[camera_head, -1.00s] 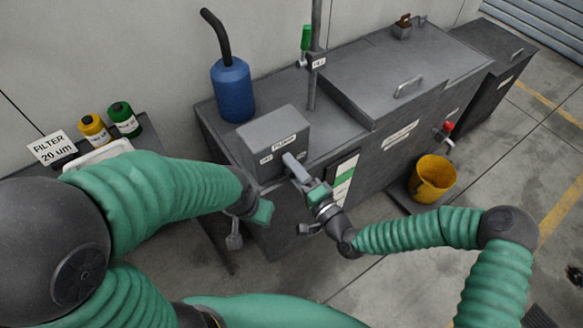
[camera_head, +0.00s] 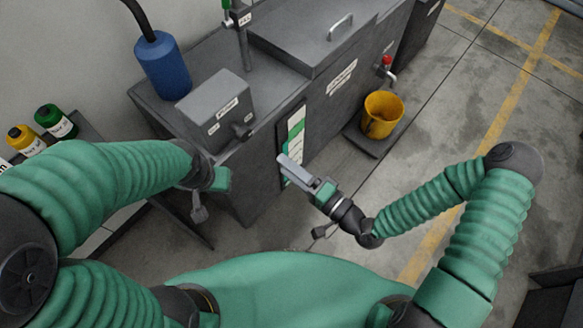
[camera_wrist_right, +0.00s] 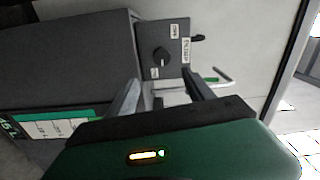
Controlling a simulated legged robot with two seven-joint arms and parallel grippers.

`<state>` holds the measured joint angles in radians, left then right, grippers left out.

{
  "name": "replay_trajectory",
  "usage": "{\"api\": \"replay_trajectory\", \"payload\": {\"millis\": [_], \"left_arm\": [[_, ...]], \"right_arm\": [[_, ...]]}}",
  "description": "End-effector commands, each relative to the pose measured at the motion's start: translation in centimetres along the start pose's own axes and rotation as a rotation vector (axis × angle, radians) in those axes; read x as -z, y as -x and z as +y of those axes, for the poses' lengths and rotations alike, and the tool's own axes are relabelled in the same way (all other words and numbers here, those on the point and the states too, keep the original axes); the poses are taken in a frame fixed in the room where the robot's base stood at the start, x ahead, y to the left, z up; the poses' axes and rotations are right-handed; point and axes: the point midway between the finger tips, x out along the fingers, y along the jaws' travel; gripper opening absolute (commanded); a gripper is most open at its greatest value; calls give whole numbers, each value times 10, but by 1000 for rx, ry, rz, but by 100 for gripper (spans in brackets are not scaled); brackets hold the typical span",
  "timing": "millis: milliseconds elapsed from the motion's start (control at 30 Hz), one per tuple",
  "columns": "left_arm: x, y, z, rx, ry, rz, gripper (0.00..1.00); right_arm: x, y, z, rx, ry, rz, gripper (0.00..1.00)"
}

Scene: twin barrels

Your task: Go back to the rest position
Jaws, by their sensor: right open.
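My right gripper (camera_head: 284,165) is in front of the dark machine and to the right of the small grey control box (camera_head: 216,106), apart from it. In the right wrist view my right gripper (camera_wrist_right: 163,92) has its two fingers spread with nothing held between them. Beyond them shows the control box (camera_wrist_right: 173,42) with a round black knob (camera_wrist_right: 161,57). The knob also shows in the head view (camera_head: 241,131). My left gripper (camera_head: 200,205) hangs at the left, in front of the machine's lower left side; its fingers are too unclear to read.
A blue canister (camera_head: 163,68) stands on the machine top (camera_head: 272,62). A yellow bucket (camera_head: 381,116) stands on a low dark platform at the machine's foot. Yellow and green bottles (camera_head: 55,121) stand at the far left. The floor (camera_head: 440,125) at the right is open.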

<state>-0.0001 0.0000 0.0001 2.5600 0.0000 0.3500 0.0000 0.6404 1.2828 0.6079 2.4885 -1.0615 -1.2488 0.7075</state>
Motion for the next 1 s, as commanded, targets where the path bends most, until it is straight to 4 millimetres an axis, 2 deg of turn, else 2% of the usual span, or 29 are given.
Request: {"api": "replay_trajectory", "payload": {"millis": [133,533,600,667,767,800,833,900,1000], "left_arm": [[0,0,0,0,0,0,33],[0,0,0,0,0,0,33],[0,0,0,0,0,0,33],[0,0,0,0,0,0,33],[0,0,0,0,0,0,33],[0,0,0,0,0,0,33],[0,0,0,0,0,0,33],[0,0,0,0,0,0,33],[0,0,0,0,0,0,33]], "right_arm": [[0,9,0,1,-1,0,61],[0,9,0,-1,1,-2,61],[-2,9,8,-39,30,-22,61],[-5,13,26,-130,98,-69,61],[1,34,76,-409,300,-195,61],[12,51,96,-548,394,-247,61],[23,66,107,-653,461,-283,61],[53,102,119,-880,585,-347,61],[88,145,107,-1126,676,-391,61]]}}
